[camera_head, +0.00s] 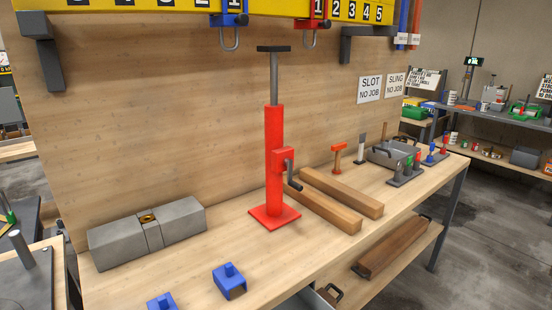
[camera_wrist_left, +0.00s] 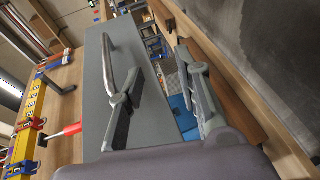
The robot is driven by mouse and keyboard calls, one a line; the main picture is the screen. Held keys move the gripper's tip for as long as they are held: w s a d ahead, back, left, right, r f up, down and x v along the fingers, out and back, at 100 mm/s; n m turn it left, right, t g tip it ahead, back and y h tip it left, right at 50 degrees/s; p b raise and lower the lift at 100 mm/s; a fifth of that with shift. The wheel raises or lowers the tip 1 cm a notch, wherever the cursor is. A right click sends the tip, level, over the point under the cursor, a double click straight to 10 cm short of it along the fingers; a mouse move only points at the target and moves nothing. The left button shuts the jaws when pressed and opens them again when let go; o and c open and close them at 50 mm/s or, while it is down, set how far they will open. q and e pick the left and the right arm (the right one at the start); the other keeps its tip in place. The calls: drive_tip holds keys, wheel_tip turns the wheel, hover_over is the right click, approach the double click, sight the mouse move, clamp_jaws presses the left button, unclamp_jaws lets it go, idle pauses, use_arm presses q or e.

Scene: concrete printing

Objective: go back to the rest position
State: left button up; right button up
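My left gripper (camera_wrist_left: 146,46) shows in the left wrist view. Its two grey fingers stand apart with nothing held between them. Blue items and a wooden edge show behind the right finger. Neither gripper shows in the head view. My right gripper is in no view. The task names no object.
A yellow beam (camera_head: 280,8) with hooks hangs above. Floor is clear at right.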

use_arm(q)
drive_tip(key=s+a+f+m+g+y, duration=0.2)
drive_tip(key=a+f+m+g, duration=0.15)
drive_tip(key=a+f, duration=0.55)
drive_tip(key=s+a+f+m+g+y, duration=0.2)
drive_tip(key=a+f+m, duration=0.3)
drive_tip(key=f, duration=0.8)
drive_tip(key=s+a+f+m+g+y, duration=0.2)
drive_tip(key=s+a+f, duration=0.3)
drive_tip(key=a, duration=0.3)
drive_tip(key=s+a+f+m+g+y, duration=0.2)
drive_tip(key=s+a+f+g, duration=0.2)
drive_tip(key=s+a, duration=0.3)
drive_tip(key=shift+a+f+m+y, duration=0.35)
drive_tip(key=shift+a+f, duration=0.2)
drive_tip(key=shift+f, duration=0.3)
